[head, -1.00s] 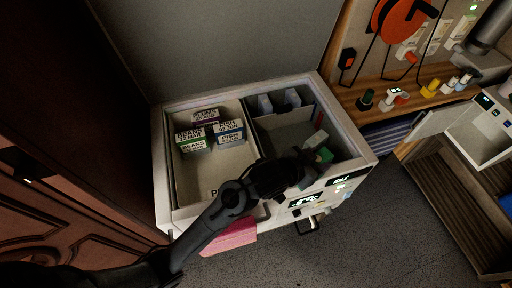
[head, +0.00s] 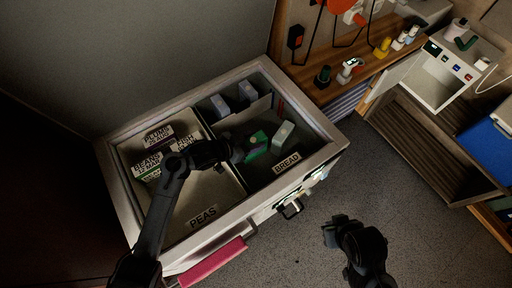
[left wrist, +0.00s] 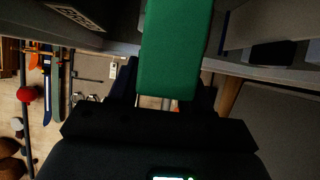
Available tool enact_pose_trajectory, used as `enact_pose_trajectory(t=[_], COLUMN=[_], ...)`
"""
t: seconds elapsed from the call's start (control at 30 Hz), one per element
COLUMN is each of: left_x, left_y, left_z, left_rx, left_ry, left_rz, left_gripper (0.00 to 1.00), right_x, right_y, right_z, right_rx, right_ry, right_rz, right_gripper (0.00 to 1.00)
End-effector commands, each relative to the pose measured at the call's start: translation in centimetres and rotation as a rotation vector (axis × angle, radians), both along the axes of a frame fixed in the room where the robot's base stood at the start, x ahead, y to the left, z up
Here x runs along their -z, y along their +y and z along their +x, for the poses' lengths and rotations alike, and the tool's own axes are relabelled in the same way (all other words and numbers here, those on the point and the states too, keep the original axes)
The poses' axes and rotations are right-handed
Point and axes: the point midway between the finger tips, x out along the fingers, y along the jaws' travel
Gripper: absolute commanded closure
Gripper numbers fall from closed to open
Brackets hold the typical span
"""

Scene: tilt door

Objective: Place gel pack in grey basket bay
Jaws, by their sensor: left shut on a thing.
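My left gripper (head: 240,150) is shut on a green pack (head: 256,145), which I take for the gel pack; no name on it is readable. In the left wrist view the green pack (left wrist: 175,50) stands out between the fingers. In the head view it is over the right, dark grey bay (head: 262,178), marked BREAD, close to the divider. I cannot tell whether it touches the bay floor. The pale left bay (head: 205,195), marked PEAS, is beside it. My right gripper (head: 334,230) is outside the drawer, low right; its jaw opening is unclear.
A pale grey-white block (head: 283,135) is right of the green pack. Pale boxes (head: 246,92) stand behind a low partition in the grey bay. Labelled food boxes (head: 150,160) fill the back of the left bay. A wooden shelf (head: 325,95) with small items is at the right.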

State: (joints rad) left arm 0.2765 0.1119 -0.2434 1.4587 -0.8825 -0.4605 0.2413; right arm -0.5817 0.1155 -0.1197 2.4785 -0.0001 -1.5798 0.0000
Motion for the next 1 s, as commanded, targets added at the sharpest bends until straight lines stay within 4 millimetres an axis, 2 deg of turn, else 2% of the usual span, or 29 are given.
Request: enact_pose_trajectory(t=[0.03, 0.1, 0.4, 0.63, 1.0], left_x=[1.1, 2.0, 3.8, 6.5, 7.0], left_y=[-0.1, 0.0, 0.0, 0.0, 0.0], left_z=[0.0, 0.0, 0.1, 0.1, 0.1], left_rx=[-0.001, -0.001, -0.002, -0.003, -0.002], left_ry=[0.002, 0.001, -0.002, 0.0, -0.003], left_rz=[-0.003, -0.002, -0.001, -0.003, 0.0], left_gripper=[1.0, 1.0, 1.0, 1.0, 1.0], right_x=[0.5, 0.8, 1.2, 1.9, 1.9], right_y=[0.0, 0.0, -0.1, -0.2, -0.1], right_z=[-0.1, -0.2, -0.1, 0.0, 0.1], right_rx=[0.0, 0.0, -0.004, -0.006, -0.005], right_ry=[0.003, 0.004, 0.002, -0.002, -0.003], right_rz=[0.0, -0.001, -0.006, -0.008, -0.005], right_gripper=[1.0, 1.0, 1.0, 1.0, 1.0])
